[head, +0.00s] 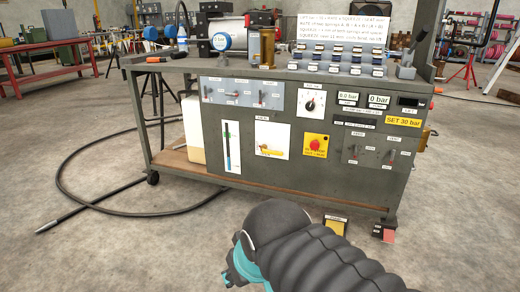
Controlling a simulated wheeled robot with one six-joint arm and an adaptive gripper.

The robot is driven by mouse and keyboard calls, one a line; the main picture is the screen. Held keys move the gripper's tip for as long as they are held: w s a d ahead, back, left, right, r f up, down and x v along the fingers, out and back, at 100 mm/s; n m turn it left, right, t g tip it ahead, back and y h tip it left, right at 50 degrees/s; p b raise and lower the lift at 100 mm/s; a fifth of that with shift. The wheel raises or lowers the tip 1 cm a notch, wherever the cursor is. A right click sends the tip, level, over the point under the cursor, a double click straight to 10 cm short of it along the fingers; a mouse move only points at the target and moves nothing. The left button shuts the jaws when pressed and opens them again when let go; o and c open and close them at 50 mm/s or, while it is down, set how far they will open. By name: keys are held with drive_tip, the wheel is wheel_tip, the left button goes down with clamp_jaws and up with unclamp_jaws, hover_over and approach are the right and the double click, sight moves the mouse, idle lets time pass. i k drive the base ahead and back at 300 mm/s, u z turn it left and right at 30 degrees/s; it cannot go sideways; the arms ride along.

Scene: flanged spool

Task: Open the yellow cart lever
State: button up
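A grey-green cart (370,176) stands in the middle of the head view with its control panel facing me. A small yellow lever (269,152) sits low on a white plate (284,135) at the centre of the cart front. It looks roughly level, but it is too small to tell its exact setting. My arm, in a black ribbed sleeve with teal parts, shows at the bottom, apart from the cart. My gripper's fingers do not show.
A red button on a yellow plate (315,146) is right of the lever. Small switches (235,94) are above. A black hose (75,205) curves over the floor at left. A yellow pedal (335,225) and a red pedal (388,234) stand before the cart.

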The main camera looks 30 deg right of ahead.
sight(263, 148)
drive_tip(key=z, duration=0.35)
drive_tip(key=i, duration=0.7)
drive_tip(key=z, duration=0.85)
drive_tip(key=i, duration=0.3)
drive_tip(key=z, duration=0.3)
